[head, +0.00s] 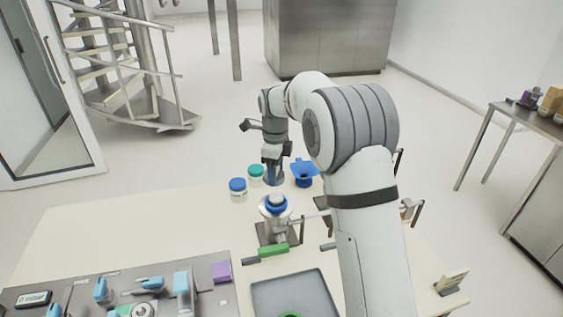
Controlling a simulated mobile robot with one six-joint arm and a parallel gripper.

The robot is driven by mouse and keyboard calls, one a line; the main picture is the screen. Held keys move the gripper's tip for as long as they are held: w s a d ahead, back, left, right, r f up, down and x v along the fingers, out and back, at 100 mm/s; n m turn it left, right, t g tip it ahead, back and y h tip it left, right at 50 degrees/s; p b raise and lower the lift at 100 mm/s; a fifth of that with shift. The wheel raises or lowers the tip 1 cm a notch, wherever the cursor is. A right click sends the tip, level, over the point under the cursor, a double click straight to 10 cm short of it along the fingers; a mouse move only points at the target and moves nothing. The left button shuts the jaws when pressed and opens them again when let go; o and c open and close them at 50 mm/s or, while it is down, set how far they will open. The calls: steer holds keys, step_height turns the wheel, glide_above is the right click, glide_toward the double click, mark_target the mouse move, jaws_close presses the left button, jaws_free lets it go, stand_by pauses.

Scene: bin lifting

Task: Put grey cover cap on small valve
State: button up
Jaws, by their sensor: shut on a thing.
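My gripper (275,158) points down over the far part of the table. It is shut on a dark grey piece (273,177), which looks like the grey cover cap; its lower edge and the gap to the table are hard to make out. A silver valve-like fitting (274,230) stands nearer, in front of the gripper, with a blue ring or cap (276,203) on top. A green-handled part (272,251) lies at its foot. I cannot tell for sure which fitting is the small valve. My arm hides part of the table to the right.
A blue-lidded jar (238,187) and a green-lidded jar (256,174) stand left of the gripper. A blue funnel-like item (305,173) is close on its right. A grey tray (293,297) and a panel of blue parts (125,292) lie in front. The table's left is clear.

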mark_target(278, 197)
steer(key=shift+s+f+b, duration=0.1)
steer(key=shift+f+b, duration=0.2)
steer(key=f+b, duration=0.1)
steer(key=f, duration=0.1)
steer(key=f+b, duration=0.1)
steer(key=f, duration=0.1)
steer(key=shift+d+b, duration=0.3)
steer(key=shift+b, duration=0.05)
steer(key=shift+f+b, duration=0.35)
steer(key=shift+f, duration=0.3)
steer(key=shift+a+f+b, duration=0.1)
steer(key=shift+f+b, duration=0.3)
steer(key=shift+f, duration=0.65)
stand_by(2.7)
steer(key=o, duration=1)
steer(key=shift+c, duration=0.2)
steer(key=shift+o, duration=0.6)
steer(key=shift+o, duration=1.3)
